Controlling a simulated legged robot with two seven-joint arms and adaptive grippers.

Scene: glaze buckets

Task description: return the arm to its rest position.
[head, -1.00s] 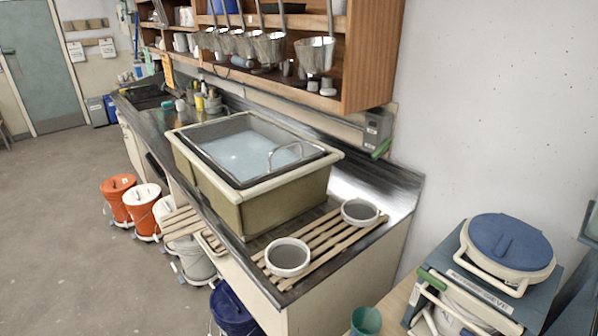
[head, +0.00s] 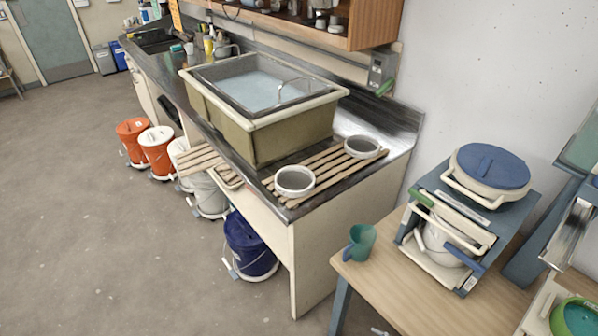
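Neither of my arms nor either gripper shows in the head view. A large tan basin (head: 225,122) of pale blue liquid stands on the dark counter. Two grey-white bowls, a nearer one (head: 294,192) and a farther one (head: 362,153), sit on a wooden slatted rack (head: 322,170) at the counter's near end. Several lidded buckets stand on the floor along the counter front, among them an orange one (head: 132,142) and a dark blue one (head: 252,262).
A wooden table (head: 385,285) stands at the lower right with a teal cup (head: 361,241) near its edge. A frame with a blue-lidded container (head: 490,168) stands on it. A green bowl (head: 578,318) is at the bottom right corner. The floor at left is open.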

